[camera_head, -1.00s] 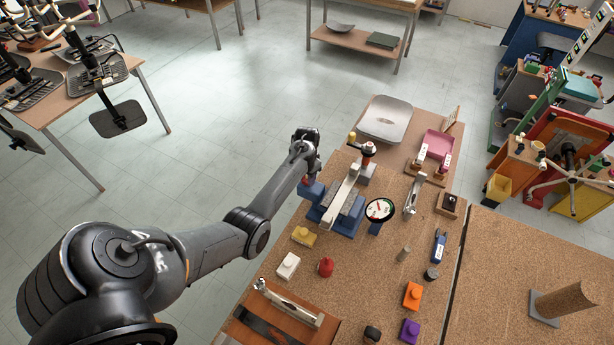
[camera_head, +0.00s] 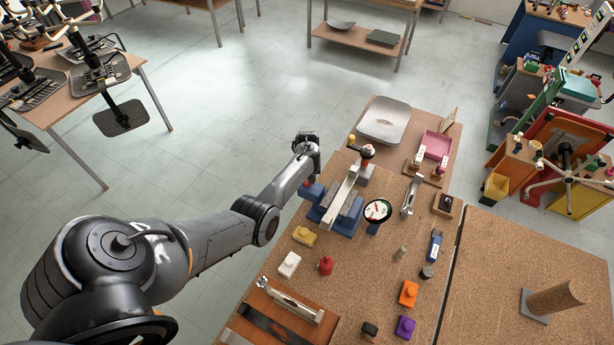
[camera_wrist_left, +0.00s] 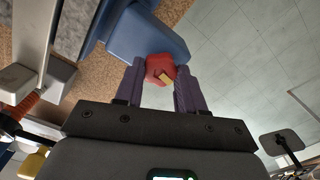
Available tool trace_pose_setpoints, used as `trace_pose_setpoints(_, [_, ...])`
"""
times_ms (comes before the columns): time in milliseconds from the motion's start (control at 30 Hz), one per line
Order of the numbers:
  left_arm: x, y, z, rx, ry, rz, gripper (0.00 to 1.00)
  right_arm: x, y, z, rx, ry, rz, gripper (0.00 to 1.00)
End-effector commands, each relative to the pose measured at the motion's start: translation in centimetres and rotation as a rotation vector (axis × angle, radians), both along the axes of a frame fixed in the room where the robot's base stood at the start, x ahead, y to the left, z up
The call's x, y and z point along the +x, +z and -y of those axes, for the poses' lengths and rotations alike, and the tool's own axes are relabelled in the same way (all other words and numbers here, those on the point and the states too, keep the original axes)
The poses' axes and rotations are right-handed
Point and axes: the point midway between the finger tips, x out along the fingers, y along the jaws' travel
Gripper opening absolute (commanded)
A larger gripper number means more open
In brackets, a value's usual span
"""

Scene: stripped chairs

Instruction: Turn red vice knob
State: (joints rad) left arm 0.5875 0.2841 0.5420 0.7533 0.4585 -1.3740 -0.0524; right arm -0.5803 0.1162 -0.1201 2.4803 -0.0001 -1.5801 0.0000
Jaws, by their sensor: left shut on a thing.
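The blue vice (camera_head: 348,222) stands at the left edge of the cork-topped table, with a pale bar along its top. Its red knob (camera_wrist_left: 160,67), with a yellow patch, shows at the end of the blue vice body (camera_wrist_left: 145,36) in the left wrist view. My left gripper (camera_wrist_left: 158,86) is shut on the knob, one purple-grey finger on each side. In the head view my left gripper (camera_head: 309,180) is at the vice's left end, and the knob is mostly hidden there. My right gripper is in neither view.
A round gauge (camera_head: 377,211) stands beside the vice. Yellow (camera_head: 304,236), white (camera_head: 289,264) and red (camera_head: 325,265) pieces lie in front of it. A metal chair seat (camera_head: 385,120) lies behind. Open floor is left of the table.

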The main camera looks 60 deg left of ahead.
Motion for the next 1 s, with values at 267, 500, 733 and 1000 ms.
trace_pose_setpoints(267, [0.12, 0.05, 0.18, -0.003, 0.262, 0.001, 0.08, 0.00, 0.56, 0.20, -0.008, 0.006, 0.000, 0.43])
trace_pose_setpoints(500, [0.13, 0.00, 0.23, -0.004, 0.489, 0.001, 0.08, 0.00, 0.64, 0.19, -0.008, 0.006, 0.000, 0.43])
trace_pose_setpoints(733, [0.15, -0.04, 0.27, -0.004, 0.708, 0.001, 0.08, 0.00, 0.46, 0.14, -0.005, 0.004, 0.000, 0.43])
trace_pose_setpoints(1000, [0.21, -0.06, 0.32, -0.005, 0.963, 0.001, 0.08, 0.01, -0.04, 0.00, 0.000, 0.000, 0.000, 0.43])
